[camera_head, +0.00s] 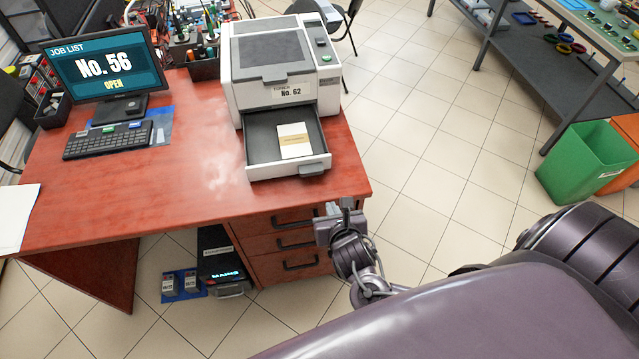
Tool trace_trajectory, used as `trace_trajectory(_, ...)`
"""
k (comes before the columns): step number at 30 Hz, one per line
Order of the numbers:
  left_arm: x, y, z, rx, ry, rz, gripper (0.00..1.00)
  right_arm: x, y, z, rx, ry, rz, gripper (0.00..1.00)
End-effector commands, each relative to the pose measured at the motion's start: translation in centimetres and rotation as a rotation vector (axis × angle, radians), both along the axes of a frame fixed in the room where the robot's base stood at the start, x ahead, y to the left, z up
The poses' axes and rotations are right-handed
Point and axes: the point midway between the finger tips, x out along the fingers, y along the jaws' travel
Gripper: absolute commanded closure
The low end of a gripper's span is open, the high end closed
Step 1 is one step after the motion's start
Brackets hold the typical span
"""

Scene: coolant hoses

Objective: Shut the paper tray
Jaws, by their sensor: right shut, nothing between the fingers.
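The white printer (281,65) stands on the right part of the red desk, with a label reading No. 62. Its paper tray (264,172) is pulled out toward me, past the printer's front. A pale block or pack of paper (294,141) lies in the tray's dark inside. My right gripper (345,204) is shut and empty. In the picture it is just below and right of the tray front, beside the desk's front right corner, and does not appear to touch the tray. My left gripper is not in view.
The red desk (190,204) holds a monitor (105,68) and a keyboard (108,140) at left. Drawers (290,240) sit beneath its right side. A green bin (585,165) and a workbench stand far right. Tiled floor is clear between.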

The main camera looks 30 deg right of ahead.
Motion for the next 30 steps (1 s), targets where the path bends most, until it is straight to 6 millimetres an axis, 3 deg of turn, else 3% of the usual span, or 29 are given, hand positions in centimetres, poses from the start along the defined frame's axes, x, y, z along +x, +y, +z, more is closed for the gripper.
trace_trajectory(5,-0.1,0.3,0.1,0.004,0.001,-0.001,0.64,1.9,-0.6,-1.0,-0.004,-0.002,-0.003,1.00)
trace_trajectory(16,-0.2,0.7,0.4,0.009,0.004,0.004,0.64,8.4,-2.4,-4.9,0.000,0.000,-0.004,1.00)
trace_trajectory(21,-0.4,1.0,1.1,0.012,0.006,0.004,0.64,10.8,-3.1,-4.7,0.000,-0.001,-0.002,1.00)
trace_trajectory(30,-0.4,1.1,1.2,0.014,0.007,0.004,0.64,12.0,-3.5,-4.9,0.000,0.000,-0.001,1.00)
